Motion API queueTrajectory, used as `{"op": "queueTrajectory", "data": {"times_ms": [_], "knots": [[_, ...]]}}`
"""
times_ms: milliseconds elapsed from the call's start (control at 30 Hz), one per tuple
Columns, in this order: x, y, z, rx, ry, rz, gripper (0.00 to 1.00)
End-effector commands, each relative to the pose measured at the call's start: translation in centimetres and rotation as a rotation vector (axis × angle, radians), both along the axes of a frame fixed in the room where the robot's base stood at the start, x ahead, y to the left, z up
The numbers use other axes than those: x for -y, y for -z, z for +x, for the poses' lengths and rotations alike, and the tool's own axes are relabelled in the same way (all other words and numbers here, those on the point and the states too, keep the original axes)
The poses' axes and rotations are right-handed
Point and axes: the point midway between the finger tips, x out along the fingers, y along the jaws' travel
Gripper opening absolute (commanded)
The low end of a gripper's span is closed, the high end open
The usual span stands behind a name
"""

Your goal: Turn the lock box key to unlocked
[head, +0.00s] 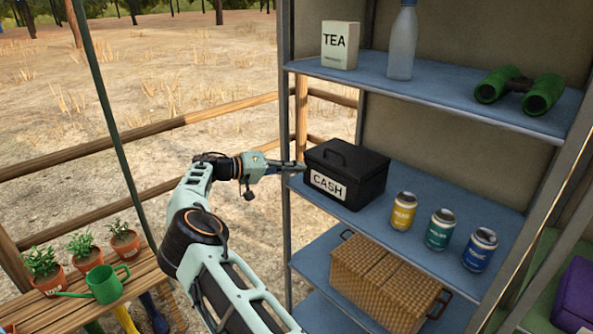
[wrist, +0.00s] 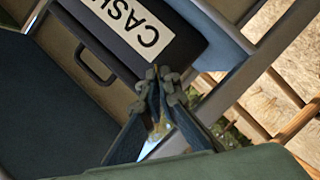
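The lock box is a black box (head: 358,190) with a white CASH label and a top handle, upright on the middle blue shelf. It also shows in the wrist view (wrist: 105,28), turned in the picture, with its label at the top. My gripper (head: 303,166) is at the left end of the box's front in the head view. In the wrist view my gripper's fingertips (wrist: 161,74) come together close against the box's edge. I cannot tell whether they touch it. No key can be made out; the fingertips may hide it.
Yellow (head: 403,211), green (head: 440,229) and blue (head: 480,250) cans stand right of the box. A wicker basket (head: 380,285) sits on the shelf below. Tea (head: 340,45), a bottle (head: 402,45) and binoculars (head: 520,92) are above. A shelf post (head: 288,120) stands beside my gripper.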

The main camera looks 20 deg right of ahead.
Motion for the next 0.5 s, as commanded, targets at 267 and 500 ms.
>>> {"op": "queueTrajectory", "data": {"times_ms": [267, 500], "knots": [[0.0, 0.7, 0.16, -0.241, 0.0, -0.088, 0.0], [-0.03, 0.85, 0.17, -0.415, 0.001, -0.152, 0.0]]}}
